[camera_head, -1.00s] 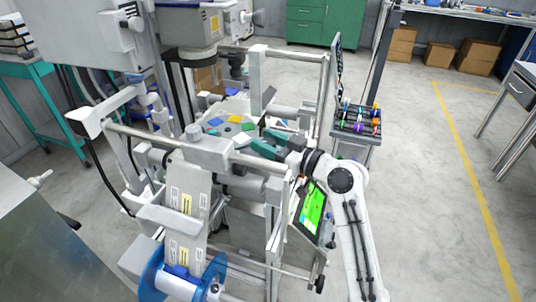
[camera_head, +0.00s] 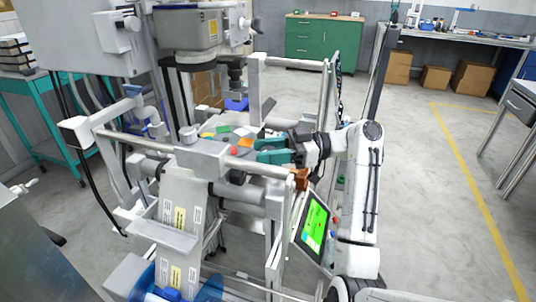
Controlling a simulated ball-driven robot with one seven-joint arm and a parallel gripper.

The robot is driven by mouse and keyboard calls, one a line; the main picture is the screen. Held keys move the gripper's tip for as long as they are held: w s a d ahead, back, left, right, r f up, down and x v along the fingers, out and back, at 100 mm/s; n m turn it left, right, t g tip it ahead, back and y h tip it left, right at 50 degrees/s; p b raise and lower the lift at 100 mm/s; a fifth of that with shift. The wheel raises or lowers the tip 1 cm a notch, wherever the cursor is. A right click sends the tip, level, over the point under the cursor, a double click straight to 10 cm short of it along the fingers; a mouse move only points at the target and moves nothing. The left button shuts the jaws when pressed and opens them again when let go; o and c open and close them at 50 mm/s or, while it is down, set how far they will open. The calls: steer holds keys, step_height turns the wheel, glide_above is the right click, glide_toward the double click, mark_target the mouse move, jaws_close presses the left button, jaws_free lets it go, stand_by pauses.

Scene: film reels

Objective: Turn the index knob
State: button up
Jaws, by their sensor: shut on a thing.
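The dial plate (camera_head: 232,136) of the machine is grey, with coloured patches and a small red knob (camera_head: 234,151) at its near edge. My gripper (camera_head: 259,150), with teal fingers, reaches in from the right beside the plate. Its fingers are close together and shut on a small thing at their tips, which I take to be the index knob. The fingers mostly hide that thing, so its shape and angle cannot be told. My white arm comes down on the right of the machine.
A tilted screen (camera_head: 312,224) with a green display and a brown block (camera_head: 300,179) are close below my wrist. The machine's front rail (camera_head: 206,158) crosses just in front of the plate. Floor right of my arm is free up to the grey bench (camera_head: 522,90).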

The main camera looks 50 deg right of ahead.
steer(key=shift+n+g+y, duration=0.5)
steer(key=shift+g, duration=0.1)
steer(key=o, duration=1)
steer(key=shift+a, duration=0.1)
steer(key=shift+c, duration=0.2)
steer(key=v, duration=1)
steer(key=shift+s+d+b, duration=0.2)
steer(key=shift+d+b, duration=0.15)
steer(key=shift+b, duration=0.05)
